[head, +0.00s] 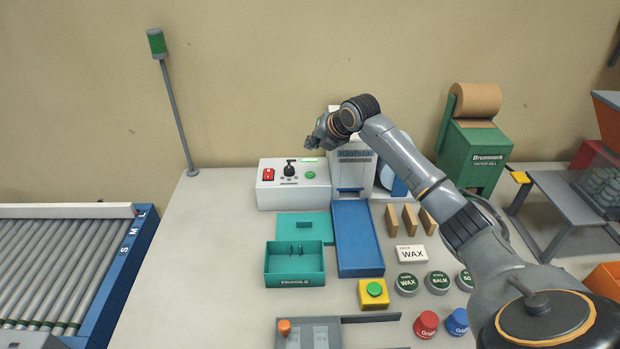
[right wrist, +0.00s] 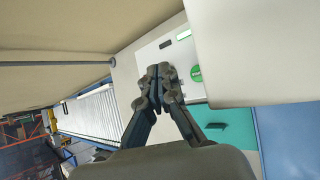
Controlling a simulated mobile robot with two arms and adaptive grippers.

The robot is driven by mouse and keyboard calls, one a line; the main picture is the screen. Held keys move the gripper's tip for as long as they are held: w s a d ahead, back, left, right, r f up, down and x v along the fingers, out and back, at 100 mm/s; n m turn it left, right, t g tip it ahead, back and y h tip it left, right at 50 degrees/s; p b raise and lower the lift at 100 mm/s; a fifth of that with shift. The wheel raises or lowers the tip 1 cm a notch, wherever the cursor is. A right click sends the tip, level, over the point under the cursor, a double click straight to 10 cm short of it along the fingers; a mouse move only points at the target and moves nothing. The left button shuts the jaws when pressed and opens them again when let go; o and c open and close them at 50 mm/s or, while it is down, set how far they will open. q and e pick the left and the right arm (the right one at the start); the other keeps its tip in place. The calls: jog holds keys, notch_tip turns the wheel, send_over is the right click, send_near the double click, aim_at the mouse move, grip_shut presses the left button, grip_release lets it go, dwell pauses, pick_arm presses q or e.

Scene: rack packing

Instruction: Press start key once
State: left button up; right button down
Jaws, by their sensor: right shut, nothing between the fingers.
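A white control box (head: 265,196) stands at the back of the table, left of the label machine. A round green key (head: 310,175) is on its right part. In the right wrist view this green key (right wrist: 196,73) carries small pale lettering, too blurred to read surely. My right gripper (head: 311,143) is shut and empty above the back of the box. In the right wrist view its closed fingertips (right wrist: 158,72) appear just left of the green key, and they hide part of the panel. Contact with the panel cannot be told. My left gripper is not in view.
The box also bears a red switch (head: 268,174), a black knob (head: 290,167) and a small green display (head: 310,160). The white machine (head: 351,171) stands close on the right. A yellow box with a green button (head: 373,296) sits in front. The table's left part is clear.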

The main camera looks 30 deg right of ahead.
jog(key=b, duration=0.3)
send_over(312, 175)
notch_tip(312, 175, down, 5)
jog(key=shift+r, duration=0.15)
jog(key=shift+f+b, duration=0.55)
jog(key=shift+f, duration=0.55)
jog(key=shift+f, duration=0.2)
